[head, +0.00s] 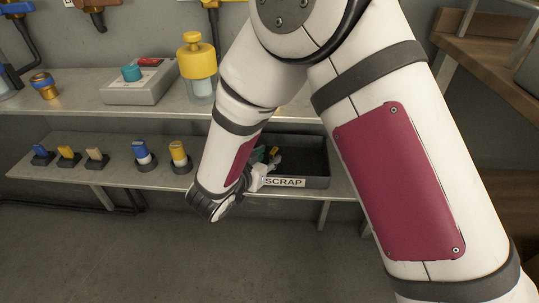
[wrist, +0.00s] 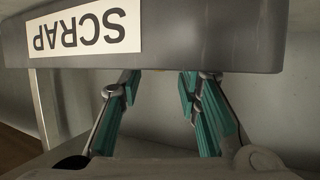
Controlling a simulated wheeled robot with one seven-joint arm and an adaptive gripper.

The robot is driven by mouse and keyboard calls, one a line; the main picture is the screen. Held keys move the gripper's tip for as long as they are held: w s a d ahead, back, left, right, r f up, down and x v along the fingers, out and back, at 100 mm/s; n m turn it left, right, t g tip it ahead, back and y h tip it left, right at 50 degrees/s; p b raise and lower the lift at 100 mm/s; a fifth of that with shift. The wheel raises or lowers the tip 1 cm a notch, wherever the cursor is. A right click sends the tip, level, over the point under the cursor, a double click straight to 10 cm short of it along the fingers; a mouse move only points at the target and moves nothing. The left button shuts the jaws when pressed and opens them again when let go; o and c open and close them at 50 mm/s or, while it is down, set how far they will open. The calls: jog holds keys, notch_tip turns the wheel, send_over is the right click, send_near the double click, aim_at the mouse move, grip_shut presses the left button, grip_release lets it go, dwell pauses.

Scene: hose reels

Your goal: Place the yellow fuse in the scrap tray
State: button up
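The dark grey scrap tray (head: 318,183) with its white SCRAP label sits at the right end of the lower shelf. My gripper (head: 267,157) is at the tray's left part, partly hidden by my arm. A small yellow patch shows by its teal fingers; I cannot tell what it is. In the wrist view the tray wall (wrist: 215,40) is upside down and hides the fingertips. The visible finger parts stand apart, but whether they hold something is hidden. A yellow-topped piece (head: 179,153) stands upright in a dark holder left of my arm, and a smaller yellow piece (head: 68,154) leans further left.
A blue-topped piece (head: 143,153), a small blue piece (head: 41,152) and a tan piece (head: 96,155) share the lower shelf. The upper shelf holds a grey control box (head: 140,88) and a yellow-capped jar (head: 198,66). A wooden bench (head: 490,55) stands at right.

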jog(key=p+v, duration=0.2)
jog(key=v, duration=0.8)
